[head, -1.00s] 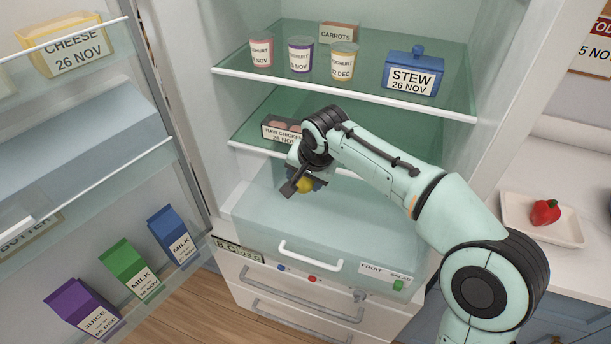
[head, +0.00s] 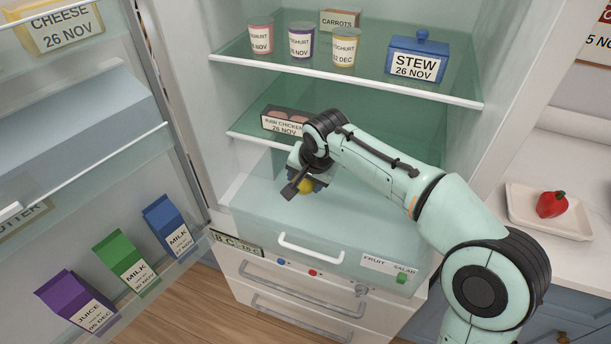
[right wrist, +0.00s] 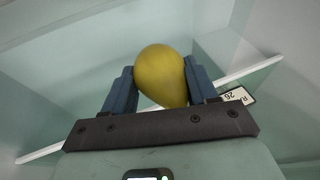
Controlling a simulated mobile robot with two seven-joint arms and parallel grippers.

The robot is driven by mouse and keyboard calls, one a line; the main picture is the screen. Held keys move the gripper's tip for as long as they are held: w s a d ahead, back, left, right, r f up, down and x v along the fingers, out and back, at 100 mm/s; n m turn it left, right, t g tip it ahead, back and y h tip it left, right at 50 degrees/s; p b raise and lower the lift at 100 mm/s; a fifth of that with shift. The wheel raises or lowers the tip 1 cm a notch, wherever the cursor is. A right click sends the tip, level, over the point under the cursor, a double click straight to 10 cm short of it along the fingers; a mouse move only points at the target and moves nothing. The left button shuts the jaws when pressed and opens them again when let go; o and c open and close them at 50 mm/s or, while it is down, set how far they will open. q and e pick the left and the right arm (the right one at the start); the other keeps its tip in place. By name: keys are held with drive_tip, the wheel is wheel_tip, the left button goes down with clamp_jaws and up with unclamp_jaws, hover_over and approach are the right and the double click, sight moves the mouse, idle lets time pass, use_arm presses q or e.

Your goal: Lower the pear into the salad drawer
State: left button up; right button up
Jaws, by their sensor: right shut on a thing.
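The yellow pear (head: 305,186) is between the fingers of my right gripper (head: 304,188), which is shut on it. In the right wrist view the pear (right wrist: 161,75) sits between the two blue fingers, its rounded end showing above the dark palm. The salad drawer (head: 262,222) is at the bottom of the fridge, with a white handle and a FRUIT SALAD label (head: 390,268) on its front. The pear is over the back part of the drawer's top area, below the lower glass shelf. I cannot tell how far the drawer is open. My left gripper is not in view.
A raw chicken pack (head: 284,121) sits on the lower shelf just above my gripper. Yoghurts (head: 301,42) and a blue stew pot (head: 416,57) stand on the upper shelf. The open door with cartons (head: 124,262) is at left.

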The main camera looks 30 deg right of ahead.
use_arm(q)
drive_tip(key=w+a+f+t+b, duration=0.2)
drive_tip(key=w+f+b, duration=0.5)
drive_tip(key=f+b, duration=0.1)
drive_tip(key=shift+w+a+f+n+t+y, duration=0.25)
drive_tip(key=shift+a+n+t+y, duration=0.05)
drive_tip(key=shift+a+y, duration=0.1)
use_arm(e)
wheel_tip(320, 180, down, 12)
drive_tip(key=shift+r, duration=0.2)
idle(1.0)
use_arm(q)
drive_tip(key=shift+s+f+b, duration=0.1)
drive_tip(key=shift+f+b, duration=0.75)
use_arm(e)
drive_tip(key=shift+f, duration=1)
